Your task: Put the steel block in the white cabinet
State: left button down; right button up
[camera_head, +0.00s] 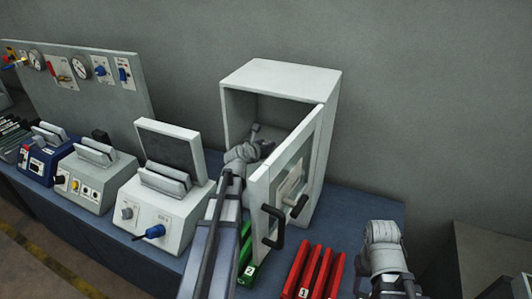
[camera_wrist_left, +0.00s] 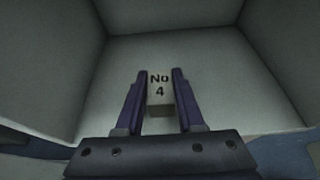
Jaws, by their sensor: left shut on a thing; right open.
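The steel block (camera_wrist_left: 160,112) is a pale grey block marked "No 4". In the left wrist view it sits between the fingers of my left gripper (camera_wrist_left: 161,78), which is shut on it. In the head view my left arm reaches up into the open white cabinet (camera_head: 332,130), with the left gripper (camera_head: 264,147) in the opening. The block cannot be made out in the head view. The cabinet door (camera_head: 262,197) stands open toward the front, just right of my left arm. My right arm is at the lower right; its gripper does not show clearly.
Green bars (camera_head: 247,268) and red bars (camera_head: 314,270) lie on the blue bench (camera_head: 365,205) before the cabinet. White, grey and blue devices stand to the left, with a gauge panel (camera_head: 115,92) behind. The door's black handle (camera_head: 273,227) sticks out near my left arm.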

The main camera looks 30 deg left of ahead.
pick_arm(q)
jog(key=shift+f+b, duration=0.3)
jog(key=shift+f, duration=0.5)
pick_arm(e)
jog(key=shift+f, duration=0.8)
pick_arm(q)
jog(key=shift+f, duration=0.15)
jog(key=c, duration=0.5)
grip_release()
pick_arm(e)
jog(key=shift+f, duration=0.15)
pick_arm(q)
jog(key=shift+s+r, duration=0.2)
jog(key=shift+r, duration=0.15)
jog(key=p+v, duration=0.4)
jog(key=v, duration=0.7)
jog(key=shift+s+p, duration=0.3)
pick_arm(e)
notch_tip(320, 180, up, 5)
jog(key=shift+f, duration=0.1)
